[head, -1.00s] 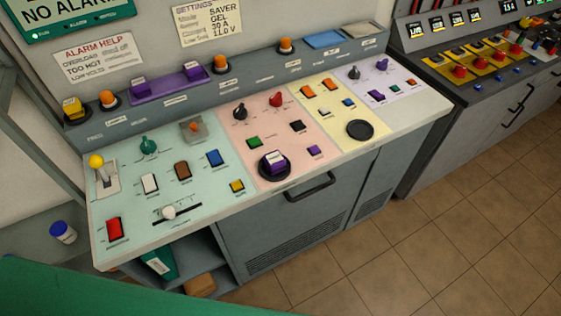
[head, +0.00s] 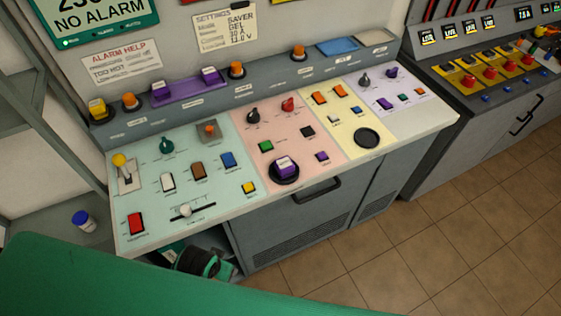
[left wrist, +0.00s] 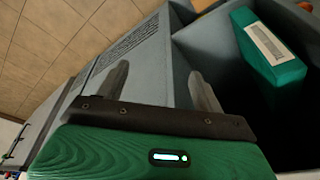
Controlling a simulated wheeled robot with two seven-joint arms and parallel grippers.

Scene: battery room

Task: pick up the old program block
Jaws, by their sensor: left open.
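A purple block with a white top (head: 285,166) sits in a round black seat (head: 274,178) on the console's pink panel. Two similar purple-and-white blocks (head: 160,91) (head: 210,76) stand on a purple tray (head: 186,88) along the back ledge. The pictures do not mark which block is the old one. My left gripper (left wrist: 160,85) shows in the left wrist view with its two fingers apart and nothing between them. It is low at the console's front, by the open shelf, well below the blocks. My right gripper is out of view.
An empty-looking round black pad (head: 367,138) lies on the yellow panel. A console handle (head: 318,190) sticks out below the worktop edge. A green box with a label (left wrist: 270,50) stands in the open shelf. The tiled floor (head: 390,250) is clear.

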